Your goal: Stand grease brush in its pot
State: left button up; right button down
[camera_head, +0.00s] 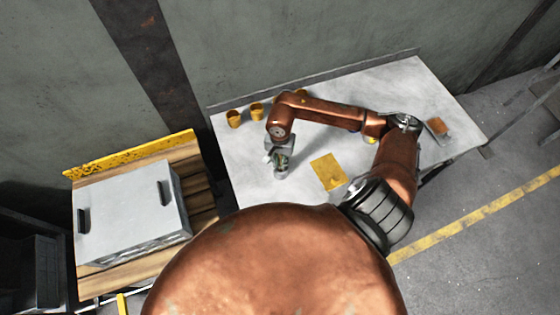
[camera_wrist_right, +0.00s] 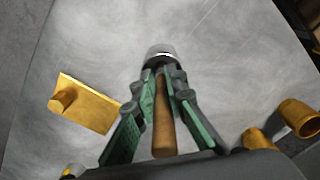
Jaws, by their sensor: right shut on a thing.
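My right gripper (camera_head: 281,162) is low over the left part of the light grey table. In the right wrist view its green fingers (camera_wrist_right: 165,90) are closed around a brown wooden handle (camera_wrist_right: 164,130), which I take to be the grease brush. The handle runs between the fingers towards a grey metal round piece (camera_wrist_right: 160,51) with a bright rim just beyond the fingertips. I cannot tell whether this piece is the pot or part of the brush. The bristles are hidden. My left gripper is in neither view.
Yellow cups (camera_head: 234,118) (camera_head: 256,111) stand along the table's back. A brown block (camera_head: 438,127) is at right. A grey box (camera_head: 130,215) sits on a pallet left.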

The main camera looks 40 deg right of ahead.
jog(key=c, duration=1.9)
grip_release()
notch_tip(320, 180, up, 12)
